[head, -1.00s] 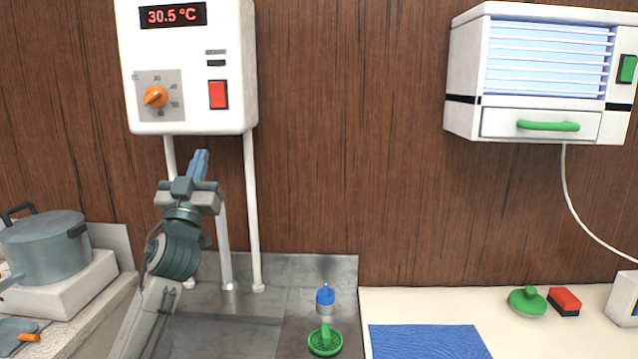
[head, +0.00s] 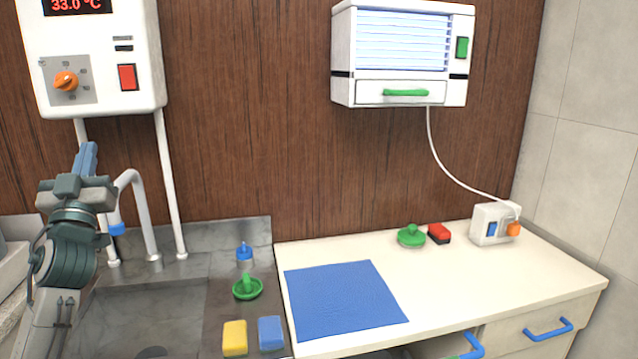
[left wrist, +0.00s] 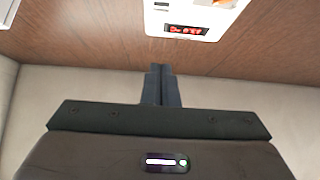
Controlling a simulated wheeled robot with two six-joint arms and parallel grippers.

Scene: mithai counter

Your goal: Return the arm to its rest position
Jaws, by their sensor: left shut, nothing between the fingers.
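My left gripper (head: 86,158) is raised in front of the wall at the left of the head view, below the white water heater (head: 98,60) and left of the tap (head: 138,210). Its blue-grey fingers are together and point up, with nothing between them. In the left wrist view the closed fingers (left wrist: 160,85) point toward the wood wall, and the heater (left wrist: 192,14) shows upside down at the top. My right gripper is in neither view.
The sink (head: 140,310) lies below the left arm. A green brush (head: 247,287), yellow sponge (head: 235,338) and blue sponge (head: 270,333) are at its right. A blue mat (head: 345,298) lies on the cream counter (head: 500,270).

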